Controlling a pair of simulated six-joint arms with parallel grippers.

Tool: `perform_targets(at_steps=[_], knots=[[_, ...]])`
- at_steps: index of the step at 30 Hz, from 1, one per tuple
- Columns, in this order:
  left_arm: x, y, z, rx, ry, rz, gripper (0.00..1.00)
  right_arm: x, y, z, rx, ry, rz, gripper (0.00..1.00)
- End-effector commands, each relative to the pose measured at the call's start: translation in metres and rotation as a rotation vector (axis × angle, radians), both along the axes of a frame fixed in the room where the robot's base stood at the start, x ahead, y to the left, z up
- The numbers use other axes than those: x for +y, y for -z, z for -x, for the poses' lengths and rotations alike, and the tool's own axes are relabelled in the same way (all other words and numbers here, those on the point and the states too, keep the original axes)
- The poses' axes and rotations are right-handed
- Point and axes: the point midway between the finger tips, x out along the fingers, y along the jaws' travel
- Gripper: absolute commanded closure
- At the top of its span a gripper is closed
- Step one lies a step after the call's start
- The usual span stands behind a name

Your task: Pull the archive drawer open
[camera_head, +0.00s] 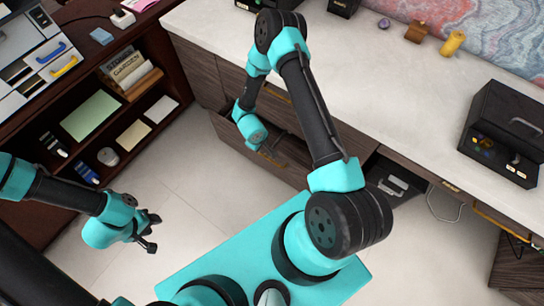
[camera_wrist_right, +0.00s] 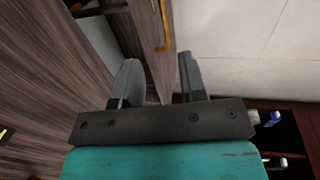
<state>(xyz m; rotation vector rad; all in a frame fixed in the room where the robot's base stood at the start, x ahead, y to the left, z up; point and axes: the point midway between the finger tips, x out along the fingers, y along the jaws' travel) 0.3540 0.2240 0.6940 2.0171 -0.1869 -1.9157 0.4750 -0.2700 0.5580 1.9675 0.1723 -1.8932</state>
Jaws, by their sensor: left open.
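A dark wood drawer (camera_head: 235,133) with a brass handle (camera_head: 270,158) stands partly out of the counter, its dark inside showing; I take it for the archive drawer. My right gripper (camera_head: 250,130) is down at its front, its fingers mostly hidden in the head view. In the right wrist view, the right gripper (camera_wrist_right: 160,82) has its fingers apart, with the drawer front between them and the handle (camera_wrist_right: 164,25) beyond the tips. I cannot tell whether they touch the panel. My left gripper (camera_head: 150,230) is open and empty above the floor.
A pale countertop (camera_head: 400,90) runs above the drawers and carries a black box (camera_head: 505,135) at right. Another open compartment (camera_head: 392,185) with items lies right of my right arm. A dark shelf (camera_head: 60,165) stands at left. The tiled floor (camera_head: 190,200) between is clear.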

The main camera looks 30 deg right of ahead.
Motion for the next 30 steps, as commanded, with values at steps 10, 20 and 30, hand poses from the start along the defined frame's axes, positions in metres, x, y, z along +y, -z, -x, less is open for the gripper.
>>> perform_targets(at_steps=[10,20,30], knots=[[0.0,0.0,0.0,0.0,-0.001,0.0,0.57,0.001,-0.001,0.001,0.002,0.006,-0.007,0.62],[0.0,0.0,0.0,0.0,-0.001,0.0,0.57,-0.003,0.024,0.0,0.003,0.005,-0.005,0.62],[0.0,0.0,0.0,0.0,-0.001,0.0,0.57,-0.013,0.079,-0.004,0.003,0.005,-0.005,0.62]])
